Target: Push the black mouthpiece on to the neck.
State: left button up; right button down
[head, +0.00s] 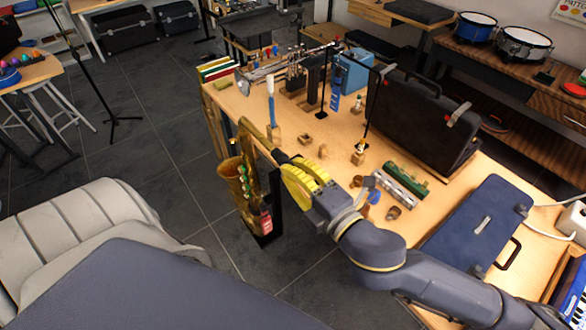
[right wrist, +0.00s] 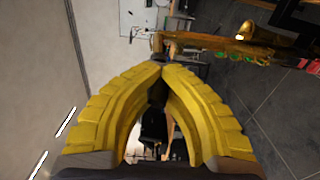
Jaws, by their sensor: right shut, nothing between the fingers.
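A brass saxophone (head: 240,185) stands upright on a dark stand at the front left of the wooden table. Its curved neck (head: 251,133) runs from the top toward my right gripper; the neck also shows in the right wrist view (right wrist: 205,42). The black mouthpiece (head: 280,156) sits in line with the neck's end, close to the fingertips; how far it is on cannot be told. My yellow right gripper (head: 288,170) is shut and empty, its tips (right wrist: 160,68) at or very near the mouthpiece's outer end; contact cannot be told. My left gripper is out of view.
A trumpet (head: 300,65) lies at the back of the table (head: 285,105). Small wooden holders and a green-and-silver harmonica-like item (head: 405,180) lie near my arm. Open floor lies left of the saxophone.

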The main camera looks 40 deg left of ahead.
jog(key=c, duration=2.2)
grip_release()
jog(key=c, duration=1.2)
grip_release()
jog(key=shift+c, duration=0.2)
jog(key=shift+v, duration=2.95)
